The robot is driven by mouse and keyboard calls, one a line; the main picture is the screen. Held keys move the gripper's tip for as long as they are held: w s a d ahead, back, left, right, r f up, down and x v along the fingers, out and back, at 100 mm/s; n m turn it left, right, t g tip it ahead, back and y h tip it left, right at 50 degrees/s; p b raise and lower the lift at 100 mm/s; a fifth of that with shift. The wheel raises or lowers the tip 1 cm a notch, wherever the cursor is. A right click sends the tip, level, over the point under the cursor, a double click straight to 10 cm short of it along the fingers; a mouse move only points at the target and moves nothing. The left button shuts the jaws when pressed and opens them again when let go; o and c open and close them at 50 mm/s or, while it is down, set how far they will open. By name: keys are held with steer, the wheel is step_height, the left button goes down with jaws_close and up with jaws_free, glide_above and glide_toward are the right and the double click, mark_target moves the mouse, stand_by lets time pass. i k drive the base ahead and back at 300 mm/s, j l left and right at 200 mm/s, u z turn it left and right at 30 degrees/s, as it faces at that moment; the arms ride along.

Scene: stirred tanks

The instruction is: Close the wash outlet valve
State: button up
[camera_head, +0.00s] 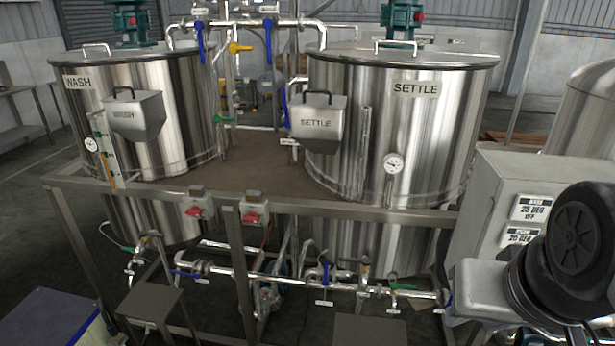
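The tank labelled WASH (168,110) stands at the left on a steel frame. Below it, pipework runs near the floor. A valve with a green lever (116,238) sits at the left end of this pipework, its lever slanting. A valve with a blue lever (186,275) lies to its right on the low pipe, its lever roughly level. Small tags hang there, too small to read, so I cannot tell which is the wash outlet valve. My gripper is not in view.
The SETTLE tank (440,130) stands at the right. Two red-handled switch boxes, left (198,205) and right (254,208), sit on the frame's front rail. Low steps, left (150,302) and right (370,331), stand before the pipework. A grey cabinet (490,190) stands at right.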

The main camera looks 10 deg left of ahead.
mark_target(183, 274)
steer(key=j, duration=0.6)
steer(key=k+j, duration=0.1)
steer(key=j, duration=0.5)
steer(key=j+z, duration=0.1)
steer(key=j, duration=0.55)
steer(key=k, duration=0.05)
